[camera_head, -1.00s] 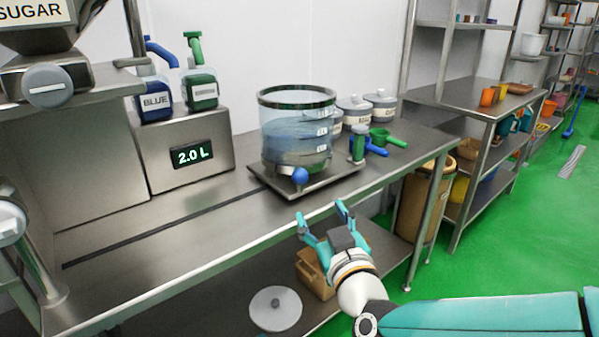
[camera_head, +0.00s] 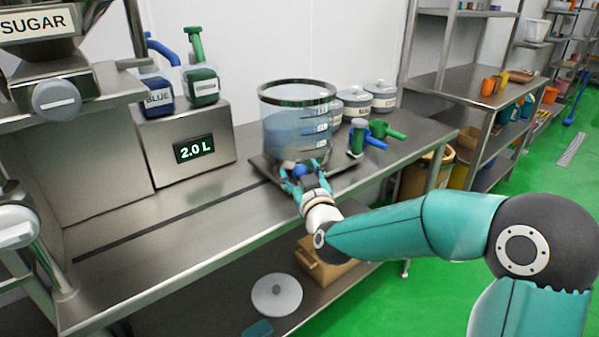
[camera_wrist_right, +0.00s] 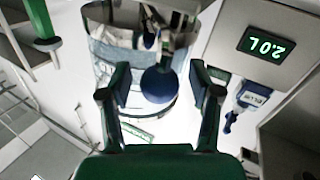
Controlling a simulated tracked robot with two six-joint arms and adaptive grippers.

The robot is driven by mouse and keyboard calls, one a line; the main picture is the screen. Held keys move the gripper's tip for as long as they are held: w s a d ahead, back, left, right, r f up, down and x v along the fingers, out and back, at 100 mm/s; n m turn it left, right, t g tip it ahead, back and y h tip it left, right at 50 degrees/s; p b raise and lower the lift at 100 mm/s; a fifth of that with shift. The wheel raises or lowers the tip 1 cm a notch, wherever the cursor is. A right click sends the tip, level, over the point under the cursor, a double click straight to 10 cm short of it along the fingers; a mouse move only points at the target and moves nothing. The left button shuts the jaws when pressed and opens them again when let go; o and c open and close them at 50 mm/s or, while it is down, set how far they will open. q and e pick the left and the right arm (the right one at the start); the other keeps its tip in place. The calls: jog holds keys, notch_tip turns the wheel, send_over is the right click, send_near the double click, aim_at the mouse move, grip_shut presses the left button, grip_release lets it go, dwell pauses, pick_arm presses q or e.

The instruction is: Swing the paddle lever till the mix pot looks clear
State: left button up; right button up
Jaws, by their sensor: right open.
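The mix pot (camera_head: 296,118) is a clear, dark-rimmed vessel on a flat metal stand on the bench. Its contents look bluish and hazy in the head view. A round blue knob (camera_head: 299,170), which looks like the paddle lever's end, is at the pot's front base. My right gripper (camera_head: 304,180) is open at the knob. In the right wrist view the blue knob (camera_wrist_right: 158,85) is between the parted fingers of my right gripper (camera_wrist_right: 160,78), with visible gaps on both sides. The lever's shaft is mostly hidden. My left gripper is not in view.
A 2.0 L display box (camera_head: 193,150) bears blue (camera_head: 156,97) and green (camera_head: 202,87) jugs at left. Lidded pots (camera_head: 355,102) and green and blue scoops (camera_head: 378,135) stand right of the pot. The bench front left of the pot is clear.

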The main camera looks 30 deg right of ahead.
grip_shut()
jog(key=shift+a, duration=0.1)
dwell(0.3)
